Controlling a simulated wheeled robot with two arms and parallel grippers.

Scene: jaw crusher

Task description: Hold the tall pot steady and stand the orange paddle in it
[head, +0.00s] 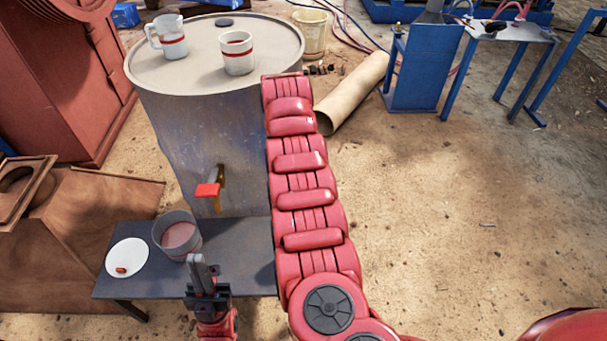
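A round grey pot (177,238) with a pinkish inside stands upright on the dark low table; it is the nearest match to the tall pot. My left gripper (204,268) is just in front of it, to its lower right, fingers pointing up and away. The fingers look close together, but their gap is unclear, and I cannot tell whether they touch the pot. A flat orange-red piece (207,190) shows against the drum by a brass fitting; whether it is the paddle or a tap handle is unclear. My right gripper is not visible.
The dark table (240,260) also bears a white plate (127,258) with a small orange piece (121,270). A large drum (190,130) behind carries two white mugs, a left one (170,38) and a right one (237,55). My red arm blocks the table's right side. Sandy ground lies right.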

